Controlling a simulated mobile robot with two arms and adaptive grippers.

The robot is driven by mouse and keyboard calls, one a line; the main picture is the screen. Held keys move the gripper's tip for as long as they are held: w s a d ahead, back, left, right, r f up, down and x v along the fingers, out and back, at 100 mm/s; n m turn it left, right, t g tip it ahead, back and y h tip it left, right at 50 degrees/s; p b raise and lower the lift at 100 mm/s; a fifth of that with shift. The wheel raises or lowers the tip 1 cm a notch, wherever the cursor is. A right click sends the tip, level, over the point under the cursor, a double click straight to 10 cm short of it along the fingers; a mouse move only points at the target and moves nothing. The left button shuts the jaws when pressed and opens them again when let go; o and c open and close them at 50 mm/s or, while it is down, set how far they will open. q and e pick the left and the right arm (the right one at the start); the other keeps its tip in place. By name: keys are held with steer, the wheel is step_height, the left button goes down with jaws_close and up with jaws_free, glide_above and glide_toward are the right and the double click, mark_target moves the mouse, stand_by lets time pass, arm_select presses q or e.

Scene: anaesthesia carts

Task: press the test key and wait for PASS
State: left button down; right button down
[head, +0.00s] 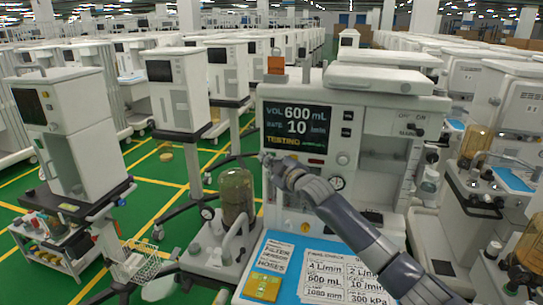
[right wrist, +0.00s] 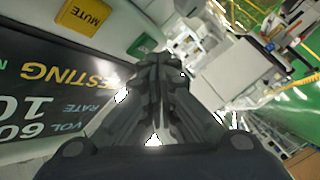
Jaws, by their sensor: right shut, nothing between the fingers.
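The anaesthesia machine's screen (head: 296,128) reads VOL 600 mL, 10 /min, with TESTING in yellow along its lower edge. The screen shows upside down at the left of the right wrist view (right wrist: 50,85). My right gripper (head: 268,160) is shut and empty at the lower left corner of the screen panel. In the right wrist view its closed fingertips (right wrist: 160,62) are close to a green key (right wrist: 142,45); I cannot tell whether they touch it. A yellow MUTE key (right wrist: 84,17) is farther along the panel. My left gripper is not in view.
A blue worktop (head: 258,255) with printed cards and a yellow block (head: 262,287) is below my right arm. A brownish canister (head: 237,195) stands left of it. Other carts crowd both sides; green floor (head: 170,205) shows at left.

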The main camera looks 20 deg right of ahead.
steer(key=shift+s+a, duration=0.1)
steer(key=shift+s, duration=0.15)
steer(key=s+a+p, duration=0.1)
steer(key=s, duration=0.1)
steer(key=s+a+p, duration=0.1)
steer(key=s, duration=0.1)
steer(key=shift+a, duration=0.4)
stand_by(0.7)
